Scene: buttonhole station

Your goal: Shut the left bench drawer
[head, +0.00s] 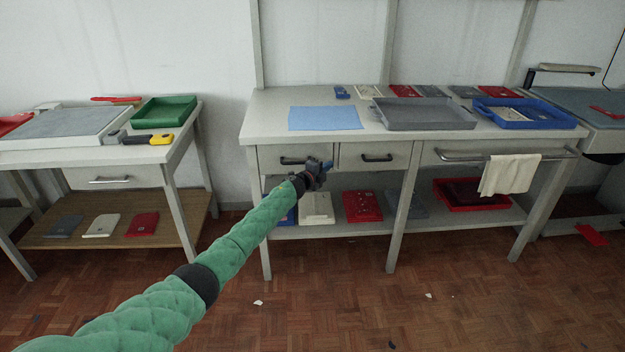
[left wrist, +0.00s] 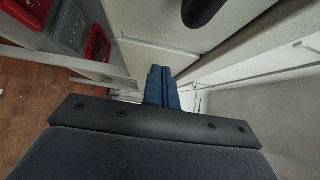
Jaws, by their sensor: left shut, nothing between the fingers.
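The left bench drawer (head: 270,158) is a light grey front with a dark handle (head: 293,161), under the left end of the bench top. Its front seems to stand slightly proud of the drawer beside it; the exact gap is hard to tell. My left gripper (head: 326,166) is in front of the right end of this drawer front, right of the handle. In the left wrist view its blue fingers (left wrist: 161,88) are together and empty, pointing toward the bench front. A dark handle (left wrist: 203,10) shows at the top edge there. Contact cannot be made out. My right gripper is out of view.
A second drawer (head: 360,157) adjoins on the right, then a wide rail with a white towel (head: 510,173). The bench top holds a blue cloth (head: 325,118) and a grey tray (head: 425,115). The lower shelf holds boxes, including a red one (head: 362,206).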

